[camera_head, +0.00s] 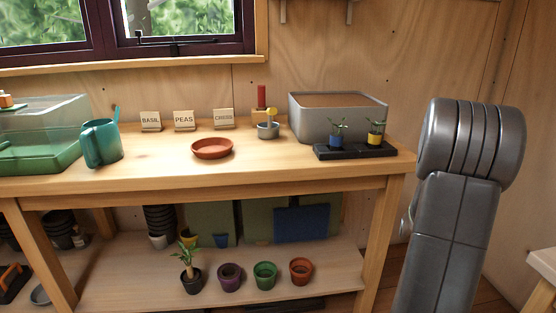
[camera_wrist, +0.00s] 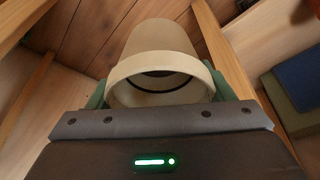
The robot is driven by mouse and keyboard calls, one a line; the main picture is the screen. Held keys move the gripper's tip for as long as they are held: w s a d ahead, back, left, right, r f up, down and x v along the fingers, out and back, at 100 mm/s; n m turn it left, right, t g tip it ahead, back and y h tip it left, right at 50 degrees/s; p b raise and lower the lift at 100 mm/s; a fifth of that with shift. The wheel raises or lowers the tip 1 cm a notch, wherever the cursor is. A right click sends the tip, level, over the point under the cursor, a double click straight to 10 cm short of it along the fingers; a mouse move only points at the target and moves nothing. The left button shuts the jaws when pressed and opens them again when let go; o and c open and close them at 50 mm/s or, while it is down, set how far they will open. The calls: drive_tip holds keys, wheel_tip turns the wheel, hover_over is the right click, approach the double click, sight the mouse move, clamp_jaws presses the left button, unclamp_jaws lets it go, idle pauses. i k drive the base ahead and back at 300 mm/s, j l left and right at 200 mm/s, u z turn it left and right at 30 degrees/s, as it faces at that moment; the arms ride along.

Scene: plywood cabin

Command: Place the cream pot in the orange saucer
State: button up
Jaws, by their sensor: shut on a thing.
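The cream pot (camera_wrist: 160,45) shows in the wrist view, with its wide rim toward the camera. My gripper (camera_wrist: 168,92) is shut on it, with a green finger at each side of the rim. The head view shows neither the pot in my grip nor my gripper; only my grey arm shows at the right. The orange saucer (camera_head: 212,148) lies on the bench top in the head view, near the middle, and looks empty.
The wooden bench (camera_head: 270,168) also holds a teal watering can (camera_head: 101,143), label cards (camera_head: 184,120), a small metal cup (camera_head: 268,130), a grey planter (camera_head: 335,120) and a black tray (camera_head: 340,153) with two seedlings. Several pots stand on the shelf (camera_head: 130,285) below.

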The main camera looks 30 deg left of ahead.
sight(212, 148)
drive_tip(key=u, duration=1.5)
drive_tip(key=l+u, duration=0.2)
drive_tip(key=u, duration=0.15)
drive_tip(key=k+l+u, duration=0.1)
drive_tip(key=u, duration=0.25)
drive_tip(key=k+l+u, duration=0.1)
drive_tip(key=l+u, duration=0.25)
